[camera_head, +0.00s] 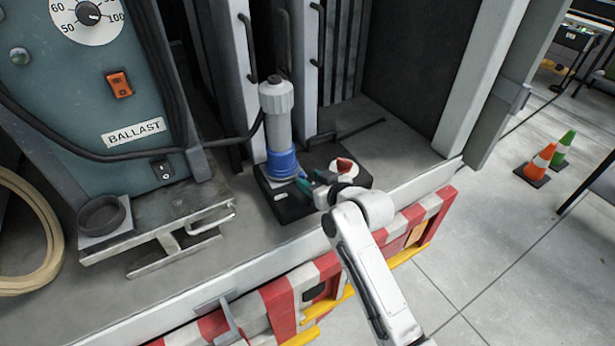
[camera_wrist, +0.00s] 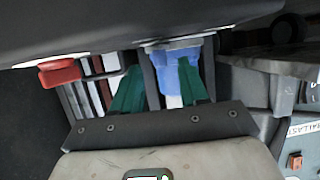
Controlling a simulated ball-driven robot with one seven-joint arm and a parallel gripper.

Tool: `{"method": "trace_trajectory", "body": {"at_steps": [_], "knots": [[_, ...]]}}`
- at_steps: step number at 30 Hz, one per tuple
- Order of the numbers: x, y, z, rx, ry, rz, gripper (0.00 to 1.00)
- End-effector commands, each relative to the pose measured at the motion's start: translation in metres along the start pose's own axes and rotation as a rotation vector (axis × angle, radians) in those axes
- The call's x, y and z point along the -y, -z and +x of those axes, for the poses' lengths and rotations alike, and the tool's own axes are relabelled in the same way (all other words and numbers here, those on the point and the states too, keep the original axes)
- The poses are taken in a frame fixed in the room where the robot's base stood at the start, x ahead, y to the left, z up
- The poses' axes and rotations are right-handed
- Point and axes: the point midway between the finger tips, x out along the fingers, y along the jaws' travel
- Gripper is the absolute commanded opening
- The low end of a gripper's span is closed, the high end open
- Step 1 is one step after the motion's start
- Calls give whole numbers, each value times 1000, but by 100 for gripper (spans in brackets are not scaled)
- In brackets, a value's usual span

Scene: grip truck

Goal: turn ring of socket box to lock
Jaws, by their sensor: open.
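The black socket box (camera_head: 290,210) sits on the truck bed near its edge. A grey plug (camera_head: 278,118) stands upright in it, with a blue ring (camera_head: 282,164) around its base. My gripper (camera_head: 312,181) is low over the box, just right of the ring, with green fingertips apart and nothing held. In the wrist view, the blue ring (camera_wrist: 175,68) lies beyond the fingers of my gripper (camera_wrist: 160,72). The right finger overlaps the ring, and the left finger is beside it. I cannot tell whether either touches it.
A red switch knob (camera_head: 345,164) on a white plate is on the box, close to my wrist. A black cable (camera_head: 225,143) runs from the plug to the BALLAST panel (camera_head: 130,133). A red-white striped board (camera_head: 280,305) borders the truck edge. Bare bed lies right of the box.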

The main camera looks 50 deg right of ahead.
Motion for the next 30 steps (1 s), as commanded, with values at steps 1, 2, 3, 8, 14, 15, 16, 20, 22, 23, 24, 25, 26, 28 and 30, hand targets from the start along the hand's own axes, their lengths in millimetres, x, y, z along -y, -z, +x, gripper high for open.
{"method": "trace_trajectory", "body": {"at_steps": [1, 2, 3, 8, 14, 15, 16, 20, 22, 23, 24, 25, 26, 28, 30], "knots": [[0, 1, 7, 0, 0, 0, 44], [0, 1, 10, 1, 0, 0, 44], [0, 0, 14, 1, 0, 0, 44], [0, 0, 24, 1, 0, 0, 44], [0, 0, 26, 1, 0, 0, 44], [0, 0, 26, 1, 0, 0, 44], [0, 0, 26, 1, 0, 0, 44], [0, 0, 25, 1, 0, 0, 35], [0, 0, 25, 1, 0, 0, 28], [0, -1, 25, 1, 0, 0, 26], [0, 0, 25, 1, 0, 0, 22], [0, -1, 25, 1, 0, 0, 19], [0, 0, 25, 1, 0, 0, 16], [0, 0, 25, 1, 0, 0, 9], [0, 0, 25, 1, 0, 0, 3]]}}
